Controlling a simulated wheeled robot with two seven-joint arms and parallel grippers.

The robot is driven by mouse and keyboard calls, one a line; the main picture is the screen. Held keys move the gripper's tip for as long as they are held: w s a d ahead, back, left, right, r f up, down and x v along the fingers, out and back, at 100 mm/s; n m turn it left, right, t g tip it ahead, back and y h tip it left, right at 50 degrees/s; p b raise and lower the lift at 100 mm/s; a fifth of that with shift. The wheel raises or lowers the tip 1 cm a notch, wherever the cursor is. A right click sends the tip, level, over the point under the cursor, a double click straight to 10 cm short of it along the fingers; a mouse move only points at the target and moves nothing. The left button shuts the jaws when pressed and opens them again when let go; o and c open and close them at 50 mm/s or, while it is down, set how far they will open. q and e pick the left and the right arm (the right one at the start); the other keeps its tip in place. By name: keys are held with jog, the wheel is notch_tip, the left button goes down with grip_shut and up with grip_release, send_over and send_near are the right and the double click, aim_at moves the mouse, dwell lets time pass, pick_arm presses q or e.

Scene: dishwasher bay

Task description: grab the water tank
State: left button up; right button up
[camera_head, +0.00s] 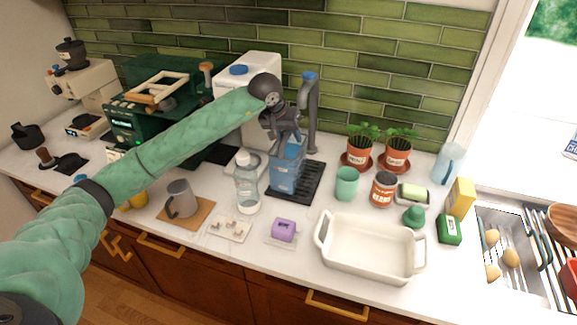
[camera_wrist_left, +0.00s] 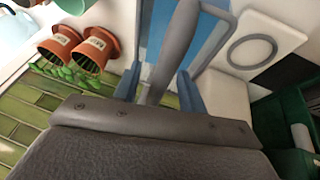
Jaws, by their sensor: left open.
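The water tank, a translucent blue box (camera_head: 283,177), stands upright on a black ribbed tray (camera_head: 309,188) near the middle of the counter. My left gripper (camera_head: 288,137) is directly above it and hides its top. In the left wrist view the blue tank (camera_wrist_left: 208,38) shows beyond the fingers. A grey bar (camera_wrist_left: 174,48) runs between my left gripper's blue-grey fingertips (camera_wrist_left: 155,88). The fingers are open; I cannot tell whether they touch the bar or tank. My right gripper is not in view.
A grey post with a blue top (camera_head: 311,95) rises close behind my left gripper. A clear bottle (camera_head: 247,188) stands left of the tank, a green cup (camera_head: 346,184) right. A white baking dish (camera_head: 370,262) is in front. Potted plants (camera_head: 397,155) stand at the back.

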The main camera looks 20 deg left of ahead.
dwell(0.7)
pick_arm(q)
grip_shut()
dwell(1.2)
